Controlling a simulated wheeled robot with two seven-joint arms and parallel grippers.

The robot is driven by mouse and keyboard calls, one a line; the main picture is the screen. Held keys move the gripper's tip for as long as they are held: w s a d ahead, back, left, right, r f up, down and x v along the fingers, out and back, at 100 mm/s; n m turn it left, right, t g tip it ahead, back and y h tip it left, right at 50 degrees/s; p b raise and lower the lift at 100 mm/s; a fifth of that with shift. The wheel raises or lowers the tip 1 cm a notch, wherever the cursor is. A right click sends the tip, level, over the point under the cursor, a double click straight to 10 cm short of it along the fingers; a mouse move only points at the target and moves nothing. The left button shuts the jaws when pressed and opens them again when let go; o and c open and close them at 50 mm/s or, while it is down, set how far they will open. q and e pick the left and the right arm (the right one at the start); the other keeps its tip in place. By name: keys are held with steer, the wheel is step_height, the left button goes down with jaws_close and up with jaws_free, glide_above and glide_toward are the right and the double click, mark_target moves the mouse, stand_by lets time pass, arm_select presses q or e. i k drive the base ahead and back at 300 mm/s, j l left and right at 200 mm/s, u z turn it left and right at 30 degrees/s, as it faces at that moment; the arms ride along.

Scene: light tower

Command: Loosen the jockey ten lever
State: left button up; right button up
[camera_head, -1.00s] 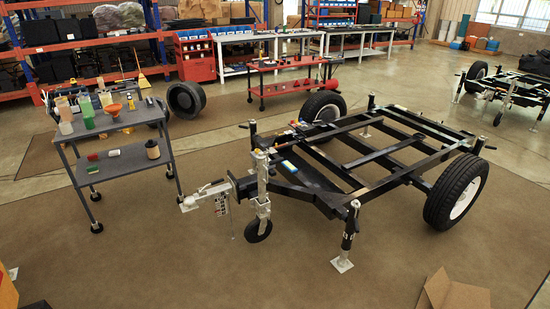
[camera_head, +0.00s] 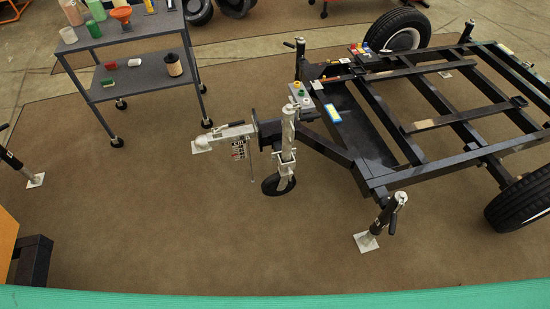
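The black trailer frame (camera_head: 364,150) stands on the brown floor on the right side of the head view. A silver upright jockey wheel post (camera_head: 288,130) is clamped at its front tongue, with a small black wheel (camera_head: 278,185) at the bottom. The jockey lever is too small to tell apart from the clamp parts around the post. The silver coupling (camera_head: 228,132) points left from the tongue. Neither of my grippers shows in this view.
A grey two-shelf cart (camera_head: 135,75) with bottles and small items stands at the upper left. A jack leg with a foot plate (camera_head: 366,241) stands at the trailer's near corner. A green edge (camera_head: 270,300) runs along the bottom.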

mark_target(290, 173)
steer(key=i+l+u, duration=0.25)
steer(key=l, duration=0.25)
steer(key=i+l+u, duration=0.25)
steer(key=l, duration=0.3)
steer(key=l+u, duration=0.25)
steer(key=l, duration=0.3)
steer(key=l+u, duration=0.25)
steer(key=l, duration=0.35)
steer(key=l+z, duration=0.1)
steer(key=z, duration=0.65)
steer(key=k+j+z, duration=0.2)
steer(key=k+z, duration=0.2)
steer(key=k+j+z, duration=0.1)
steer(key=k+z, duration=0.3)
